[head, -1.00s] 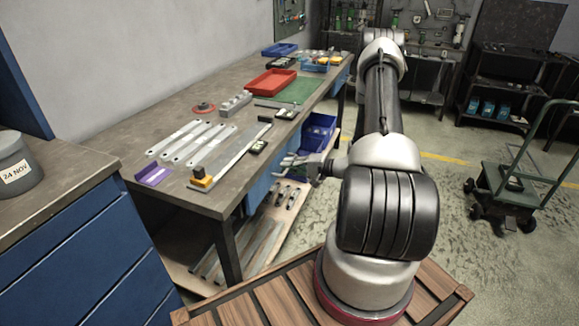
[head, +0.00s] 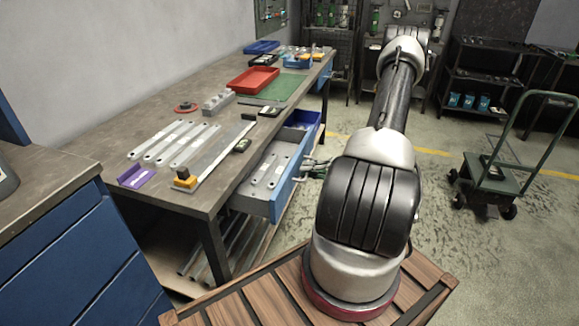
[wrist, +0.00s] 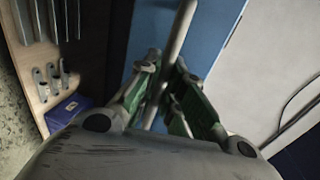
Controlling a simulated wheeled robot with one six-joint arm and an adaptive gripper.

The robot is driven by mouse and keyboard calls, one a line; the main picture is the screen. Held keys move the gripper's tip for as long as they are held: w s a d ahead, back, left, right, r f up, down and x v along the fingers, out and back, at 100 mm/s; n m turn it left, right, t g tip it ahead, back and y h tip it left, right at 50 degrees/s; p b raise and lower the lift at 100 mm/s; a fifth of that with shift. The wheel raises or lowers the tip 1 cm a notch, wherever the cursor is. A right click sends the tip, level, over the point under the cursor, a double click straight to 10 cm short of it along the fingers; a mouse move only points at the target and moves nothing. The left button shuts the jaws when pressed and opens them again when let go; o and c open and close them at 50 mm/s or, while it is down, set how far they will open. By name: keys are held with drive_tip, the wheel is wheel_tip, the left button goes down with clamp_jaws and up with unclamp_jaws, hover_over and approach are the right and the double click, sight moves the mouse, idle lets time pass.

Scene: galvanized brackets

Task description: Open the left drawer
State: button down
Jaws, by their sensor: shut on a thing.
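The blue left drawer (head: 271,203) under the workbench stands pulled out, with flat metal brackets (head: 273,172) lying inside it. My gripper (head: 318,167) is at the drawer's front, partly hidden by my arm in the head view. In the wrist view my gripper (wrist: 163,85) has its fingers closed around the drawer's metal bar handle (wrist: 180,35). The blue drawer front (wrist: 212,35) shows just behind the handle.
The workbench (head: 75,140) carries steel strips, a red tray (head: 252,80) and a green mat (head: 283,88). A lower shelf holds bars and a blue bin (wrist: 68,112). A green trolley (head: 495,175) stands right, with open floor between.

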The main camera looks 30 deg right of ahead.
drive_tip(key=f+v, duration=0.2)
drive_tip(key=v, duration=0.7)
drive_tip(key=f+v, duration=0.1)
drive_tip(key=v, duration=0.8)
drive_tip(key=shift+s+d+f, duration=0.15)
drive_tip(key=shift+s+f, duration=0.2)
drive_tip(key=shift+f, duration=0.15)
drive_tip(key=c, duration=1.5)
unclamp_jaws()
drive_tip(key=shift+c, duration=0.2)
drive_tip(key=shift+d, duration=0.1)
drive_tip(key=v, duration=1.2)
